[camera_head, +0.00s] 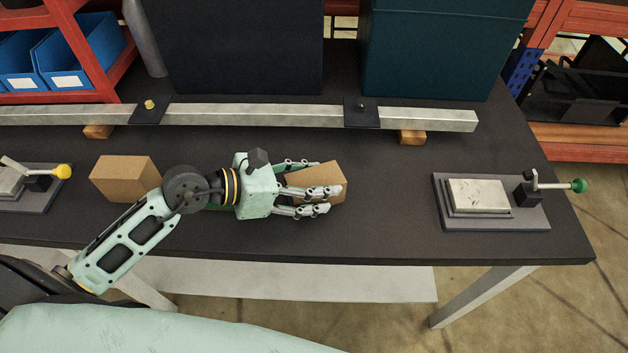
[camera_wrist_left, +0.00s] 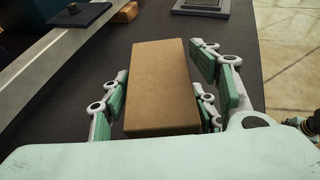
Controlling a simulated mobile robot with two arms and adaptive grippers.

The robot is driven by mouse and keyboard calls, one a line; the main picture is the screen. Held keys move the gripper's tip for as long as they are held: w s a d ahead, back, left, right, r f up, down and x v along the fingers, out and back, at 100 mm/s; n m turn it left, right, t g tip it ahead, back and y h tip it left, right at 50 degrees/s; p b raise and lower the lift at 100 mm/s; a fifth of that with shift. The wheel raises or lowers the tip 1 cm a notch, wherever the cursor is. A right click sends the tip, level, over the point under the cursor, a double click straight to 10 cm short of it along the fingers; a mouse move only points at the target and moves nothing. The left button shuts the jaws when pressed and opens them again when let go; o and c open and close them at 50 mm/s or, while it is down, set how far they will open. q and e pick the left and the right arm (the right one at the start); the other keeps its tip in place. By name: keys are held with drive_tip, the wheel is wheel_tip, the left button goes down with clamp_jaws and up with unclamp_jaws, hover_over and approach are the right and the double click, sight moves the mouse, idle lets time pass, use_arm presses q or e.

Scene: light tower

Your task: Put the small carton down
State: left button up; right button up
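A small brown carton (camera_head: 328,178) is at the middle of the dark table, between the fingers of my left gripper (camera_head: 318,190). It also shows in the left wrist view (camera_wrist_left: 160,85), its long side running away from the camera. The fingers of my left gripper (camera_wrist_left: 160,85) stand on both sides of it, open, with narrow gaps to the carton. The carton lies slightly turned against the fingers. Its lower edge is partly hidden by the fingers, so its contact with the table is not clear. My right gripper is not in view.
Another brown carton (camera_head: 125,178) lies left, behind my left arm. A long metal bar (camera_head: 290,115) rests on wooden blocks along the back. A clamp fixture (camera_head: 490,205) stands right, another (camera_head: 30,190) left. The table (camera_head: 385,220) is bare between carton and right fixture.

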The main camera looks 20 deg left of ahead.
use_arm(q)
drive_tip(key=shift+o, duration=0.6)
drive_tip(key=shift+r, duration=0.1)
drive_tip(key=shift+s+a, duration=0.25)
drive_tip(key=shift+a, duration=0.1)
drive_tip(key=b+v, duration=0.2)
drive_tip(key=v, duration=0.7)
drive_tip(key=shift+s+a+r, duration=0.2)
drive_tip(key=shift+s+r, duration=0.05)
drive_tip(key=shift+r, duration=0.05)
drive_tip(key=shift+s+a+r, duration=0.3)
drive_tip(key=shift+s+a, duration=0.1)
drive_tip(key=shift+a, duration=0.1)
